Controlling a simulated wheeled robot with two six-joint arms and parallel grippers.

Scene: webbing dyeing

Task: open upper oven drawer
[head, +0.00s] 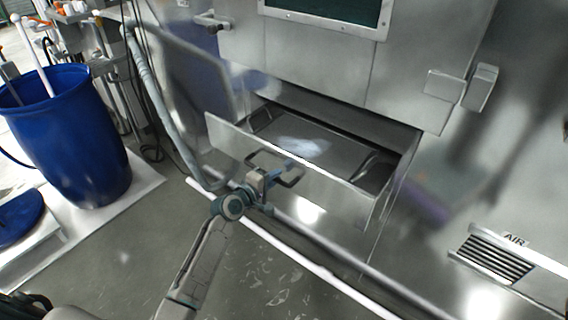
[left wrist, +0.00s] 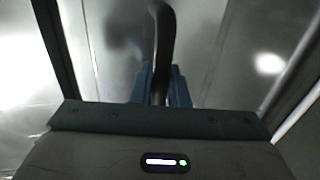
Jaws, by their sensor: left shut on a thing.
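The upper oven drawer (head: 330,196) is a steel drawer pulled out of the oven front, with its inside in view from above. A dark bar handle (head: 291,181) is on its front face. My left gripper (head: 262,178) is at this handle and shut on it. In the left wrist view the handle (left wrist: 160,40) runs down between the blue fingers of my left gripper (left wrist: 161,88). My right gripper is not in view.
A flat metal lid or tray (head: 310,148) with handles lies inside the drawer. A blue barrel (head: 70,140) stands at the left. A grey hose (head: 165,110) hangs left of the drawer. An air vent (head: 494,262) is at the lower right.

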